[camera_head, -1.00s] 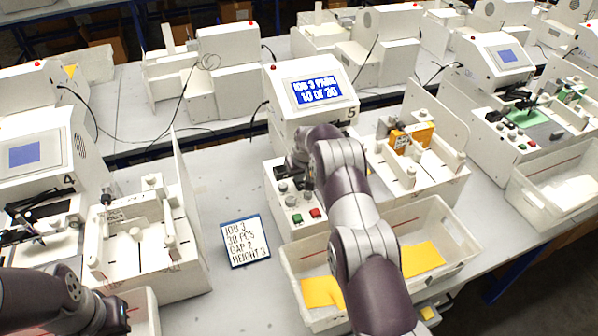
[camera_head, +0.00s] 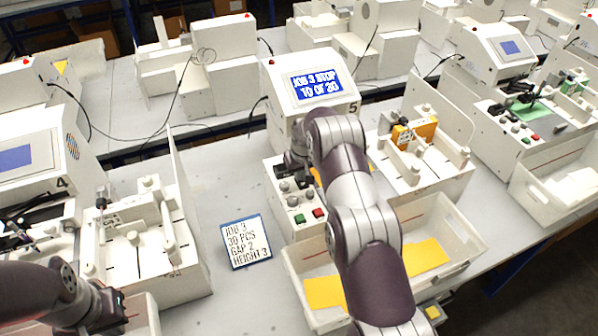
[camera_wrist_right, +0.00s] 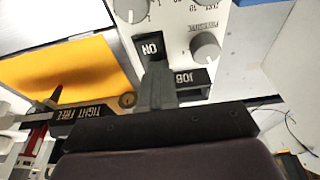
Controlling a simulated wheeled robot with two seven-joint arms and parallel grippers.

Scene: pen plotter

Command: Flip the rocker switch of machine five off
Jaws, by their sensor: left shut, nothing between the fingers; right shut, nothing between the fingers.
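Machine five (camera_head: 312,100) stands in the middle of the head view, with a "5" beside its screen (camera_head: 315,84), which reads "JOB 3 STOP" above a piece count. Its control panel is partly hidden behind my right arm. In the right wrist view, a black rocker switch marked "ON" (camera_wrist_right: 150,46) sits on the white panel. My right gripper (camera_wrist_right: 157,72) is shut and empty, its tips right at the rocker's near edge; I cannot tell whether they touch it. My left gripper (camera_head: 112,308) is shut and empty at the lower left, far from machine five.
Grey knobs (camera_wrist_right: 205,46) and a black "JOB" label (camera_wrist_right: 188,78) are close to the right fingertips. The panel also has a green button (camera_head: 299,219) and a red button (camera_head: 318,213). A white bin (camera_head: 440,215) with yellow sheets stands in front. A job card (camera_head: 246,242) lies left.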

